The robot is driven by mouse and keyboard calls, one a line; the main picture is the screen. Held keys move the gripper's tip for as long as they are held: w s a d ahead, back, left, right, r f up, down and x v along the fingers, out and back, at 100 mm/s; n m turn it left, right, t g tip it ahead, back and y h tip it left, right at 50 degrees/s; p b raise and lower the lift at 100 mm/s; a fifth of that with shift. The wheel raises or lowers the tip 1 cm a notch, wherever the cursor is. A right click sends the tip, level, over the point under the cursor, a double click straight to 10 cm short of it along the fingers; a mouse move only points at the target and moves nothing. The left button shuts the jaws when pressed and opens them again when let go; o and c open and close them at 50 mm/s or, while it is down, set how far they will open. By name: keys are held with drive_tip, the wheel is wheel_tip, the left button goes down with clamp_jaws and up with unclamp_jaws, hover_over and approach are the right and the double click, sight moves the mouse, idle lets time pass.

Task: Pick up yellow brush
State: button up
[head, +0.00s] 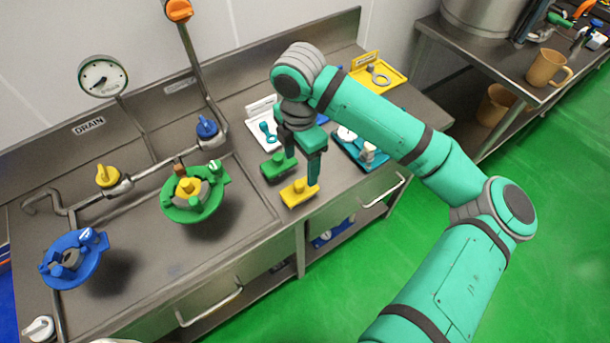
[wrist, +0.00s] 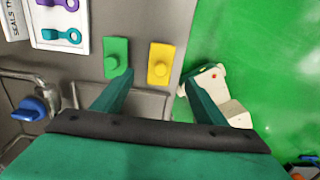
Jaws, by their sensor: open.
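The yellow brush (head: 298,194), a rectangular block with a round knob on top, lies near the counter's front edge. It also shows in the wrist view (wrist: 160,64), just beyond and between my fingertips. A similar green brush (head: 277,165) lies beside it, at its left in the wrist view (wrist: 116,56). My gripper (head: 301,168) points down above the counter near both brushes, its fingers apart and empty. In the wrist view my gripper (wrist: 157,82) has the left finger near the green brush's lower end and the right finger right of the yellow brush.
The steel counter (head: 240,145) holds a white tray (head: 256,139), a teal tray (head: 343,153) and a yellow tray (head: 397,79) with parts behind my gripper. A green valve-like bowl (head: 205,211) and a blue one (head: 87,268) stand left. Green floor (head: 400,240) lies in front.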

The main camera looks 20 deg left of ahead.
sight(300, 183)
wheel_tip(300, 183, down, 5)
drive_tip(key=shift+w+f, duration=0.1)
drive_tip(key=shift+s+f, duration=0.2)
drive_tip(key=shift+f, duration=1.1)
drive_tip(key=shift+s+f, duration=0.15)
drive_tip(key=shift+f, duration=1.15)
drive_tip(key=c, duration=1.3)
drive_tip(key=shift+r, duration=0.15)
drive_tip(key=shift+r, duration=0.6)
drive_tip(key=s+d+r, duration=0.1)
drive_tip(key=s+r, duration=0.2)
drive_tip(key=s, duration=0.1)
drive_tip(key=s+d+r, duration=0.2)
drive_tip(key=s+r, duration=0.2)
drive_tip(key=s+d+r, duration=0.2)
drive_tip(key=s+r, duration=0.2)
drive_tip(key=s, duration=0.1)
drive_tip(key=shift+r, duration=0.25)
